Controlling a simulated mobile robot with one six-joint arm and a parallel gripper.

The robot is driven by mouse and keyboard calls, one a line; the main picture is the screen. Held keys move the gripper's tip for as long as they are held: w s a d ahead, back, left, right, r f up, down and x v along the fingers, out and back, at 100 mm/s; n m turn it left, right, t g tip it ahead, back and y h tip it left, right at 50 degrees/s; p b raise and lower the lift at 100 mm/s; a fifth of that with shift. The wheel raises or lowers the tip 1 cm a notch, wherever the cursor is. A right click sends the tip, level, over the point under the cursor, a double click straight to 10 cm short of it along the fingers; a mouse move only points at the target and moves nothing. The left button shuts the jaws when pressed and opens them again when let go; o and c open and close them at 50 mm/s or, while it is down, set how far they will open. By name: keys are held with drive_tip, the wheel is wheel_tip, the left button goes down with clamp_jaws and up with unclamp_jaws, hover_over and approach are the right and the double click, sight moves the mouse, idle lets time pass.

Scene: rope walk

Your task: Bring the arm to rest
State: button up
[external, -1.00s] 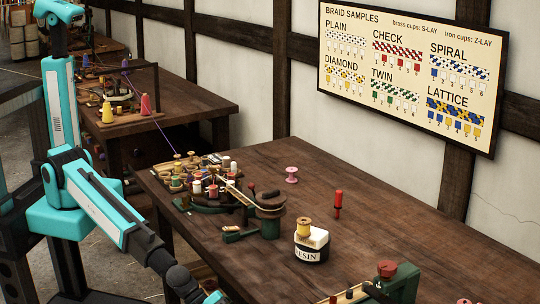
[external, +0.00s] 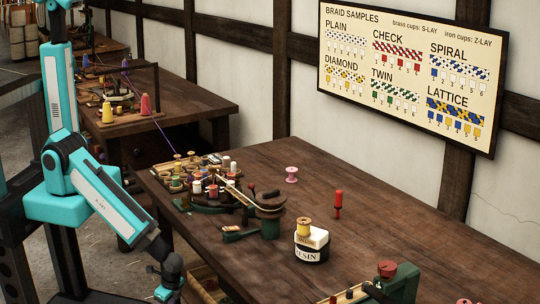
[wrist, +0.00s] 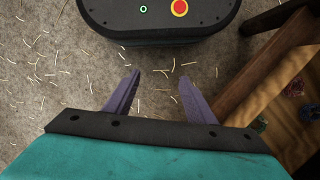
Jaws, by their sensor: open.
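My gripper shows in the wrist view (wrist: 160,90), its two purple-grey fingers spread apart with nothing between them. It points down over the straw-strewn floor (wrist: 60,70), beside a wooden crate edge at the right. In the external view the teal arm (external: 105,200) hangs down at the left, beside the long bench. The gripper's fingers are not clearly visible there; the wrist end is low at the bench's near left side.
The dark wooden bench (external: 380,240) holds a braiding device with bobbins (external: 205,185), a resin jar (external: 312,250) with a yellow spool (external: 304,228), a red-handled tool (external: 338,203), a pink spool (external: 291,174) and a green device (external: 397,283). A braid sample board (external: 410,75) hangs behind.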

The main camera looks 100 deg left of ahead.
drive_tip(key=s+a+r+n+g, duration=0.1)
drive_tip(key=s+a+n+g, duration=0.1)
drive_tip(key=s, duration=0.6)
drive_tip(key=shift+s+g+p, duration=0.35)
drive_tip(key=shift+s+g, duration=0.05)
drive_tip(key=shift+o, duration=0.5)
drive_tip(key=shift+w+d, duration=0.1)
idle(0.4)
